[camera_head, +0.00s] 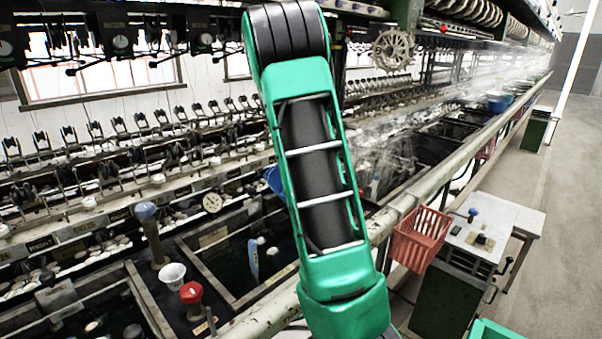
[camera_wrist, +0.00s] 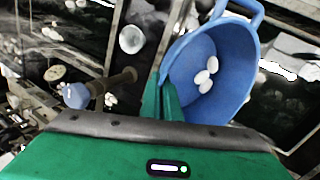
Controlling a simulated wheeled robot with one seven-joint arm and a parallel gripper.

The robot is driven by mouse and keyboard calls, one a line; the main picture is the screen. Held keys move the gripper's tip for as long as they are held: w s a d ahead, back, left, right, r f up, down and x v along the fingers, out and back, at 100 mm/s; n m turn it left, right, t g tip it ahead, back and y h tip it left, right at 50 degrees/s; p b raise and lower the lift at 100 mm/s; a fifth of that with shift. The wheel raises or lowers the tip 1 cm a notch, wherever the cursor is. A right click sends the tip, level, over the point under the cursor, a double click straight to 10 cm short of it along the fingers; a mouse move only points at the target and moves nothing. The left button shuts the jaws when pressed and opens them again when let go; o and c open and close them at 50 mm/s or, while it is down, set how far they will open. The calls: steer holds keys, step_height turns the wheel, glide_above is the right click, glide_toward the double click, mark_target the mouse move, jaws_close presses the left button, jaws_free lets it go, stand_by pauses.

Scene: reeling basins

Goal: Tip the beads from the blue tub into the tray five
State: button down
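A blue tub (camera_wrist: 222,62) with a loop handle fills the upper right of the wrist view, tilted toward the camera. Several white egg-shaped beads (camera_wrist: 206,78) lie inside it. My gripper (camera_wrist: 163,90) has its green fingers close together at the tub's left rim and looks shut on that wall. In the head view a piece of the blue tub (camera_head: 273,180) shows at the left edge of my green arm, above the basins; my gripper is hidden there. I cannot tell which compartment is tray five, as no such number is readable.
Dark wet basins (camera_head: 225,245) with metal dividers lie below. A blue-topped post (camera_head: 146,212), a white cup (camera_head: 172,275) and a red knob (camera_head: 191,293) stand among them. A long rail (camera_head: 440,175) runs along the front, with a red basket (camera_head: 420,238) and a white-topped stand beyond.

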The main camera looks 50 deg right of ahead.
steer(key=h, duration=0.1)
steer(key=a+h, duration=0.1)
steer(key=h, duration=0.1)
steer(key=shift+r, duration=0.1)
steer(key=a+r+g+h, duration=0.1)
steer(key=a+r+h, duration=0.3)
steer(key=a+h, duration=0.8)
steer(key=shift+w+a+h, duration=0.15)
steer(key=shift+w+h, duration=0.1)
steer(key=shift+h, duration=0.45)
stand_by(1.4)
